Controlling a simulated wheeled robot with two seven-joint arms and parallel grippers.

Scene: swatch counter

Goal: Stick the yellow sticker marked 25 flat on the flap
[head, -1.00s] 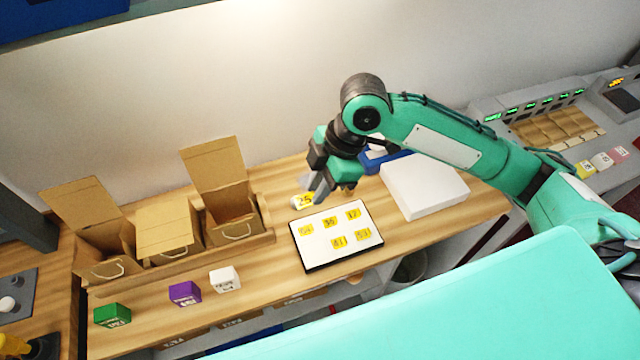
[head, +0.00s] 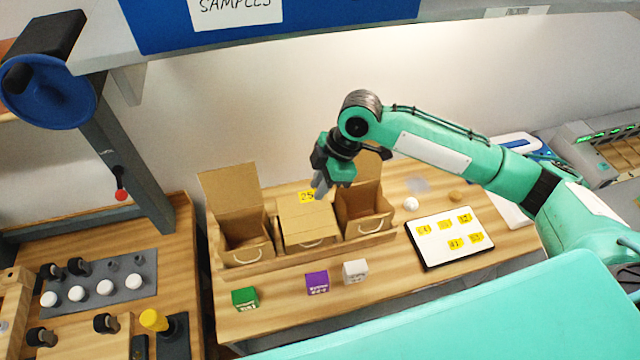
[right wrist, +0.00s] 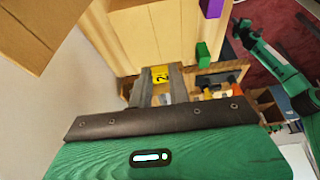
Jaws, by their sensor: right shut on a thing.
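The yellow sticker marked 25 (head: 306,196) is at the fingertips of my right gripper (head: 318,192), which is shut on it. In the right wrist view the sticker (right wrist: 160,74) shows between the two fingers. The flap (head: 302,222) is the closed cardboard top of the middle box. The sticker is over or near the flap's back part; I cannot tell whether it touches. In the right wrist view a green arm, likely my left, ends in a small dark gripper (right wrist: 243,30); its jaws are too small to read.
Open boxes stand left (head: 245,235) and right (head: 362,212) of the middle one, lids raised. A white sheet (head: 430,245) with several yellow stickers and a white ball (head: 411,204) are at the right.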

